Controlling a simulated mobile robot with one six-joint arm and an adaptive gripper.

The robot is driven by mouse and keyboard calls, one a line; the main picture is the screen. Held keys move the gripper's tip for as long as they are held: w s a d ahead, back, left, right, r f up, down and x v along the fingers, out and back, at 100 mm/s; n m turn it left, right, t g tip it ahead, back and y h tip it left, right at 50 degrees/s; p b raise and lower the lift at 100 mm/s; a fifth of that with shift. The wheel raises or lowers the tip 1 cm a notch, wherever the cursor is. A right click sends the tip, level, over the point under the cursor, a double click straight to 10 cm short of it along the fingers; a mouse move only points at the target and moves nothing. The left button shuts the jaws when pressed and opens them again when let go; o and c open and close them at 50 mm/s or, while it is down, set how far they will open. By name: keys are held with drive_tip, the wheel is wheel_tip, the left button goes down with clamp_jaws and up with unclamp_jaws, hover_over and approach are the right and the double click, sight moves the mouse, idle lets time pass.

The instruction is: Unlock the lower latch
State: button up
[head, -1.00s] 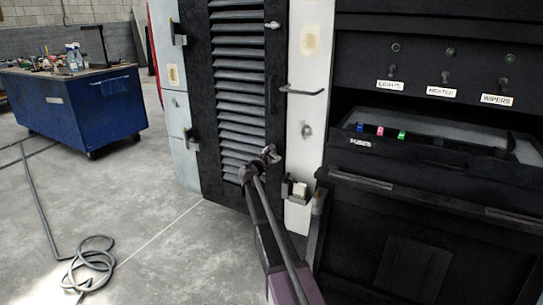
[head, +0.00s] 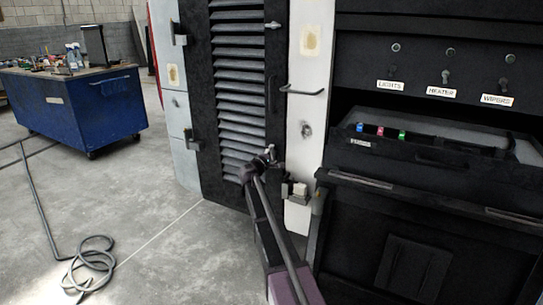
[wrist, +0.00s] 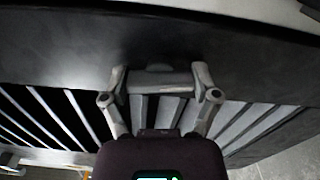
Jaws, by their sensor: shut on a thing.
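The black louvred door (head: 238,90) stands closed beside a pale panel. The upper latch (head: 272,25) is a small grey piece at the door's right edge. My gripper (head: 268,157) is low at that same edge, in front of the lower latch, which it largely hides in the head view. In the wrist view my gripper (wrist: 161,84) has a finger on each side of a short grey bar, the lower latch (wrist: 160,76), and is shut on it. The bar lies across the picture against the dark door frame, with the louvre slats behind it.
A grey handle (head: 303,91) sticks out from the pale panel to the right of the door. A small pale block (head: 299,190) juts out close to my arm. A black console (head: 425,150) fills the right. A blue workbench (head: 85,108) and coiled hose (head: 90,262) are left on open floor.

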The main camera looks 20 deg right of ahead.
drive_tip(key=shift+s+d+m, duration=0.1)
drive_tip(key=shift+d+m, duration=0.05)
drive_tip(key=shift+m, duration=0.95)
drive_tip(key=o, duration=1)
drive_tip(key=shift+v, duration=6.05)
